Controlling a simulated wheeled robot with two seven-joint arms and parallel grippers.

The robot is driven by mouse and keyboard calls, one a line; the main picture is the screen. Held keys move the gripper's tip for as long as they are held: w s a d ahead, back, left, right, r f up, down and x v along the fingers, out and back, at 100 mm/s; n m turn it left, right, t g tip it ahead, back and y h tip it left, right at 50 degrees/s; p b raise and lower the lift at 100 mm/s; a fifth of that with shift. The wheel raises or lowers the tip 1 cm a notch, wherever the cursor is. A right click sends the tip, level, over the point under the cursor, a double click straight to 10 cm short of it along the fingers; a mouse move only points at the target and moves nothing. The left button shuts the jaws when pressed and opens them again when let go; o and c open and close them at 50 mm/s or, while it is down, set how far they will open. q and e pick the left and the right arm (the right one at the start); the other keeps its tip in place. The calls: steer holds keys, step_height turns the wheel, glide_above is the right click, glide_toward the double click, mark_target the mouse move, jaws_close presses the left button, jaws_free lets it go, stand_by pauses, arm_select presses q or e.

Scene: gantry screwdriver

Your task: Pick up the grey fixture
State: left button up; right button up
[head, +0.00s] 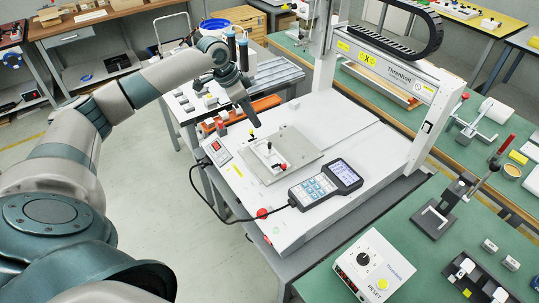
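My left gripper (254,118) comes in from the upper left and points down, above and behind the fixture in the picture. It looks apart from the fixture, with nothing visible in it. Its dark fingers overlap from this angle, so their opening does not show. My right gripper is out of the picture.
The gantry frame (390,66) rises behind and right of the fixture. A handheld keypad (325,184) with a cable lies in front. An orange-red rail (266,103) and a side table with small grey blocks (183,98) stand behind. Green benches with clamps are at right.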

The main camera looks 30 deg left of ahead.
arm_select(q)
steer(key=p, duration=0.2)
glide_above(269, 143)
steer(key=s+a, duration=0.1)
steer(key=s, duration=0.1)
step_height(269, 143, down, 8)
steer(key=shift+f, duration=0.1)
steer(key=shift+w+f+p, duration=0.2)
steer(key=shift+f+p, duration=0.35)
steer(key=shift+p, duration=0.05)
steer(key=p+x, duration=0.1)
steer(key=x, duration=0.2)
steer(key=shift+w+f, duration=0.1)
steer(key=shift+f, duration=0.35)
jaws_close()
steer(key=shift+w+r, duration=0.1)
stand_by(0.7)
